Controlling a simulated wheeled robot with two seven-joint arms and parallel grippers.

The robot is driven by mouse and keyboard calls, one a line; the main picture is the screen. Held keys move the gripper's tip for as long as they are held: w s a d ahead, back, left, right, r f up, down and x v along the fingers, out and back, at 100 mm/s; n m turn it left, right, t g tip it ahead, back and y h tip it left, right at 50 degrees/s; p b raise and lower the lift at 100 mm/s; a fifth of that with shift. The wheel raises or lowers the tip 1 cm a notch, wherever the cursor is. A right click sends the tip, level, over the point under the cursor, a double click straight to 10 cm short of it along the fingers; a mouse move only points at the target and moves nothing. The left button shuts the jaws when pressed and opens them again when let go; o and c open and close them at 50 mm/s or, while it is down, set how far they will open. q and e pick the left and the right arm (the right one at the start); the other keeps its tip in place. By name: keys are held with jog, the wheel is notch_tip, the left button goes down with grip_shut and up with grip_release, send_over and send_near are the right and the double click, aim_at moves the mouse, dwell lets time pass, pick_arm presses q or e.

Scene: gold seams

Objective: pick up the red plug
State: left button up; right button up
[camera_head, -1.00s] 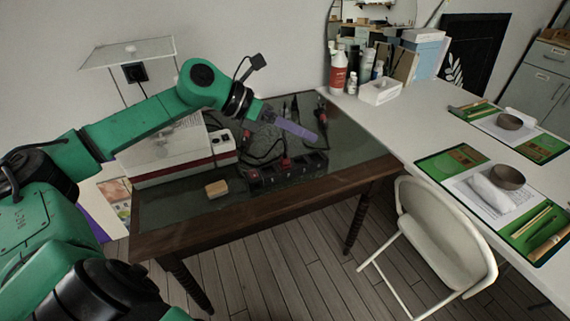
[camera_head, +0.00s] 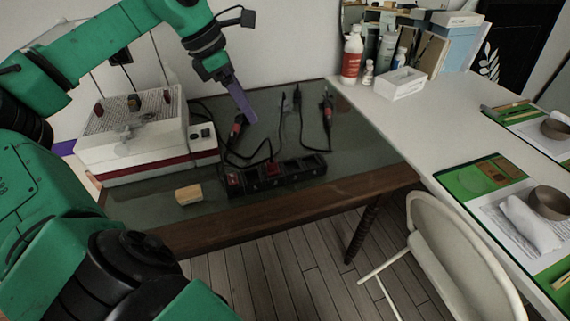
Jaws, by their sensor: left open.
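A small red piece (camera_head: 233,178) sits at the left end of the black power strip (camera_head: 290,175) on the dark-topped table. I cannot tell whether it is a plug or a switch. A red-and-black piece (camera_head: 237,127) with a cable lies close to my left gripper's tip in the picture; its exact kind is unclear. My left gripper (camera_head: 244,106), with purple fingers, is over the back of the table. It is open and nothing shows between its fingers. Touching or apart from the red-and-black piece, I cannot tell. My right gripper is out of view.
A white box-shaped device (camera_head: 135,140) stands at the table's left, with a wooden block (camera_head: 188,194) in front. A red-handled tool (camera_head: 327,110) and black cables lie behind the strip. A white table (camera_head: 420,125) adjoins at right, with bottles and a chair (camera_head: 455,250).

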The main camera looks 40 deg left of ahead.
aim_at(272, 161)
pick_arm(q)
jog(key=x, duration=0.6)
jog(key=s+a+b+x, duration=0.1)
jog(key=x, duration=0.5)
jog(key=s+f+b+x, duration=0.1)
jog(key=x, duration=0.5)
jog(key=shift+a, duration=0.2)
jog(key=shift+w+d+f, duration=0.15)
jog(key=shift+d+f, duration=0.1)
jog(key=shift+f, duration=0.1)
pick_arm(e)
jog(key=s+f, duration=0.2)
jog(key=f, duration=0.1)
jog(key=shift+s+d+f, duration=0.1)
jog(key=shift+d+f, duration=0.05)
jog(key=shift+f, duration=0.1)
pick_arm(q)
jog(key=shift+c, duration=0.3)
grip_shut()
